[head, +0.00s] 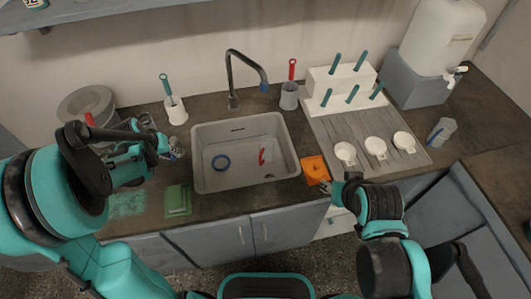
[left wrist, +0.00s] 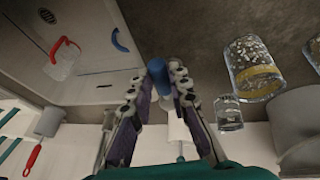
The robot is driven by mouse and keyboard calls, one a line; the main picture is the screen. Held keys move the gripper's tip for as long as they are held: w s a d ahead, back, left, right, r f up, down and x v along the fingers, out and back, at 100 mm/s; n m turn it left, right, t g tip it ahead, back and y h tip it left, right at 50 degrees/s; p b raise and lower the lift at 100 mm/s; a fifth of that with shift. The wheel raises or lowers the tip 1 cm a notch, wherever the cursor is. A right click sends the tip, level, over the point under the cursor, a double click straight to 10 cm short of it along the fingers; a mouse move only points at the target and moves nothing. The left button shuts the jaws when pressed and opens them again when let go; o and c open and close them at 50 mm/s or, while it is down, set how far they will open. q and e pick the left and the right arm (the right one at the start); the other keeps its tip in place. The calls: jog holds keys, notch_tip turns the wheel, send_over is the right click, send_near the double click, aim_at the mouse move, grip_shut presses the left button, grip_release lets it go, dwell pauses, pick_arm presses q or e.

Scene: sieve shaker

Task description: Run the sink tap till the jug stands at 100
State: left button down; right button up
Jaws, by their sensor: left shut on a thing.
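The sink (head: 198,168) holds a clear jug with a red handle (head: 263,157) and a blue ring-like piece (head: 220,162). Its water level cannot be read. The red-handled jug (left wrist: 65,55) also shows in the left wrist view. The tap (head: 232,80) arches over the sink and has a blue part at its end. My left gripper (head: 160,137) is left of the sink, away from the tap in the picture. In the left wrist view its fingers are shut on a small blue-topped thing (left wrist: 157,72). My right gripper (head: 338,187) is beside the orange piece; its jaws are unclear.
Glass jars (left wrist: 255,68) stand on the counter near my left gripper. A green block (head: 178,200) lies left of the sink, an orange piece (head: 315,169) right of it. Brush pots (head: 176,112) stand behind. A drying board (head: 390,155) with white cups is at right.

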pick_arm(q)
jog(key=shift+a, duration=0.15)
jog(key=c, duration=1.3)
grip_release()
jog(key=shift+c, duration=0.2)
jog(key=v, duration=1.2)
jog(key=s+d+m+t, duration=0.2)
jog(key=s+d, duration=1)
jog(key=d, duration=0.4)
jog(key=shift+s+d+r+m+y, duration=0.25)
jog(key=shift+d+r+m+y, duration=0.05)
jog(key=shift+m+y, duration=0.1)
